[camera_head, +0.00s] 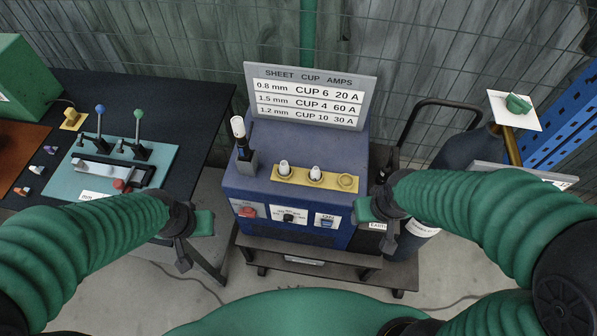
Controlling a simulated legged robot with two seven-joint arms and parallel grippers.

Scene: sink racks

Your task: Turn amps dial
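A blue welding-type machine (262,150) stands in the middle. On its front, a small black dial (288,217) sits on a white marked plate; its marks are too small to read. A sign (309,96) on top lists sheet, cup and amps: 0.8 mm, CUP 6, 20 A; 1.5 mm, CUP 4, 60 A; 1.2 mm, CUP 10, 30 A. My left gripper (193,238) is left of the machine, clear of the dial. My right gripper (376,222) is near the machine's right front edge, also apart from the dial. Neither visibly holds anything; finger opening is unclear.
A red knob (248,212) and an ON switch (326,220) flank the dial. A yellow cup strip (314,178) and an upright white-tipped torch (241,138) are on top. A black table (197,110) with a lever fixture stands left, a dark cylinder (459,152) right.

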